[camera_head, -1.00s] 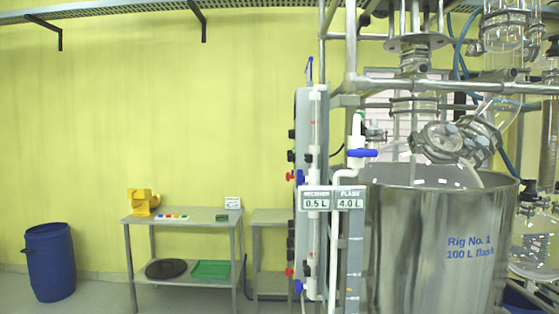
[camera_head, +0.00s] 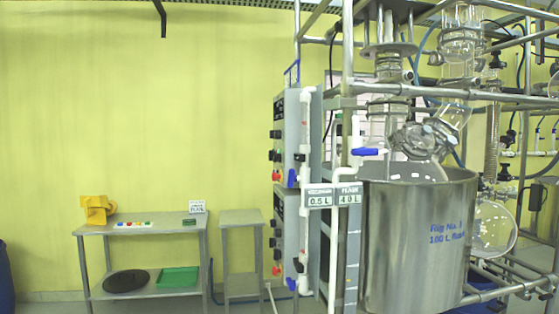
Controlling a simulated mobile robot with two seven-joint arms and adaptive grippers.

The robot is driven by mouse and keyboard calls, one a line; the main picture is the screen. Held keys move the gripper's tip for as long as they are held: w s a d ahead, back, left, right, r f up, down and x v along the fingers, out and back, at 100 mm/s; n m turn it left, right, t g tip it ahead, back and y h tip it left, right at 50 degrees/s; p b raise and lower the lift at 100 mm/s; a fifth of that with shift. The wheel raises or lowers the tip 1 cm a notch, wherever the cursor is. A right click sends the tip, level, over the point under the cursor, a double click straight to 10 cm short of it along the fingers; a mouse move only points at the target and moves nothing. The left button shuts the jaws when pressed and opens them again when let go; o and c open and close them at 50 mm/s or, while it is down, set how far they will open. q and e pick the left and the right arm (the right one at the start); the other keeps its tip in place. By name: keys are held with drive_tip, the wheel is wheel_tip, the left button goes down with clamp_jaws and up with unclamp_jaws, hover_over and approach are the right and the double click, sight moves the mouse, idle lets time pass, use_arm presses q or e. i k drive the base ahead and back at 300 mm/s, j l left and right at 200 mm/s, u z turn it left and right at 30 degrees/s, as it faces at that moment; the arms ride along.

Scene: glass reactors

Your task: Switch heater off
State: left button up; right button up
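No heater is clearly labelled in view. Two grey control boxes are mounted one above the other on the left side of the reactor frame: an upper box (camera_head: 284,135) and a lower box (camera_head: 281,235). Each has dark knobs or switches and a red button on its face; their labels and switch positions are too small to read. A large steel vessel (camera_head: 405,265) marked "Rig No. 1 100 L" stands to the right of the boxes. Neither of my grippers is in view.
A metal table (camera_head: 150,226) with a yellow item (camera_head: 96,209) and a green tray (camera_head: 178,278) on its lower shelf stands at the left. A smaller stand (camera_head: 240,217) is beside the boxes. A blue drum (camera_head: 4,285) shows at the left edge. White pipes (camera_head: 333,250) run before the frame.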

sight(277, 158)
drive_tip(key=j, duration=0.55)
drive_tip(key=i+j, duration=0.2)
drive_tip(key=i, duration=0.3)
drive_tip(key=i+j+u, duration=0.15)
drive_tip(key=i, duration=0.3)
